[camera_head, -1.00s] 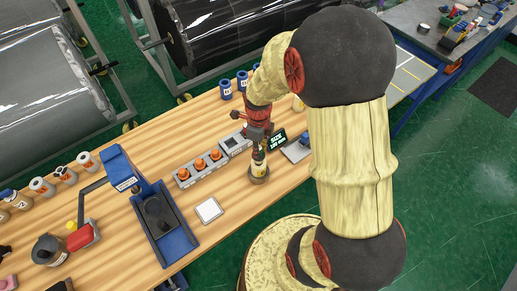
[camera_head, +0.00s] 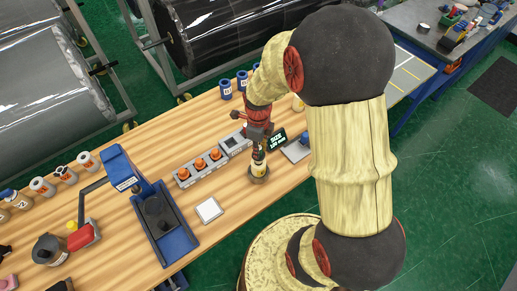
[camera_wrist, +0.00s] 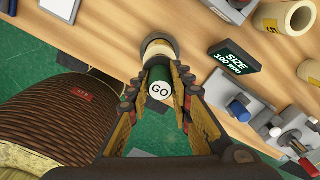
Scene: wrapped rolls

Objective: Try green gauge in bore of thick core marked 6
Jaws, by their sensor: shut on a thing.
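My gripper (camera_wrist: 160,92) is shut on the green gauge (camera_wrist: 159,90), whose near end is white and reads GO. The gauge points away from the wrist camera, toward a cream core (camera_wrist: 158,50) on a round grey-brown base (camera_wrist: 146,43). The gauge lines up with this core, but its far end is hidden, so I cannot tell whether it is in the bore. No number shows on this core. In the head view my gripper (camera_head: 258,148) is above the base (camera_head: 259,178) near the bench's front edge.
A dark sign (camera_wrist: 234,57) reading SIZE 100 mm stands beside the base. Another thick core (camera_wrist: 286,17) with a yellow mark lies at the wrist view's upper right. A grey rack (camera_head: 199,168) with orange-topped pieces, a white square (camera_head: 209,210) and a blue fixture (camera_head: 169,237) are to the left.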

